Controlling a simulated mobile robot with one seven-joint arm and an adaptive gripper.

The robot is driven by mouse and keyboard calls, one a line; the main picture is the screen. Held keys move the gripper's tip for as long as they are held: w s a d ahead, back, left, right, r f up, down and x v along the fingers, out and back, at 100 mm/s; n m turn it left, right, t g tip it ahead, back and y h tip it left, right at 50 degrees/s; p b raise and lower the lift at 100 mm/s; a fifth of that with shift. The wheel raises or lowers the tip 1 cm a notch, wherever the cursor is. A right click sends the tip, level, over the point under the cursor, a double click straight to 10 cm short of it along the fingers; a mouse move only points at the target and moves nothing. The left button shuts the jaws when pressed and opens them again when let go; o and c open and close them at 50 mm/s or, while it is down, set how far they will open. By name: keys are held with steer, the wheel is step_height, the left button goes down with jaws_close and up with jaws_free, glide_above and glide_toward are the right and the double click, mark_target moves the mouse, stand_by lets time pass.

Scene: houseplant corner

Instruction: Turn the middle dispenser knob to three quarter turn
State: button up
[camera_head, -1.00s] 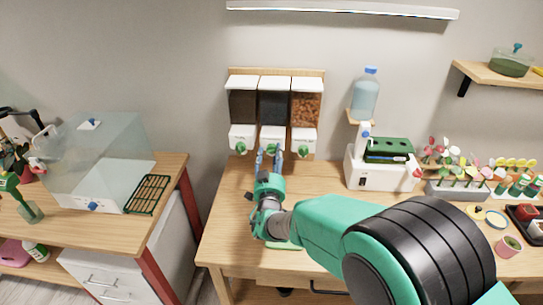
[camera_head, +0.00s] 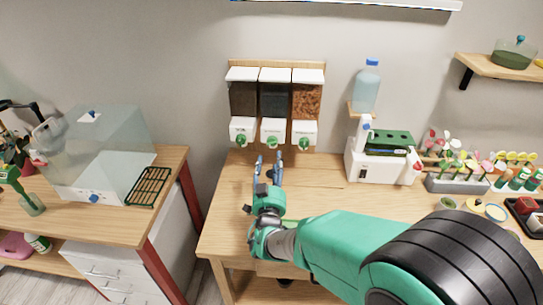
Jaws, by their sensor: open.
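Three dispensers hang side by side on a wooden board on the wall, each with a white base and a green knob. The middle dispenser (camera_head: 274,98) has dark contents, and its green middle knob (camera_head: 272,141) shows on the front of its base. The left knob (camera_head: 241,140) and right knob (camera_head: 304,141) sit on either side. My gripper (camera_head: 269,160) is open and empty, its fingers pointing up at the dispensers. The fingertips are just below the middle knob in the picture and appear apart from it.
The wooden table (camera_head: 225,235) below the dispensers is mostly clear. To the right stand a white box with a green top (camera_head: 383,160) and a water bottle (camera_head: 366,88) on a small shelf. Potted flowers and small dishes fill the right end. A clear case (camera_head: 105,150) stands on the left bench.

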steer(key=shift+s+f, duration=0.15)
steer(key=shift+s, duration=0.85)
steer(key=shift+s+f, duration=0.1)
steer(key=shift+s, duration=0.9)
steer(key=shift+o, duration=0.2)
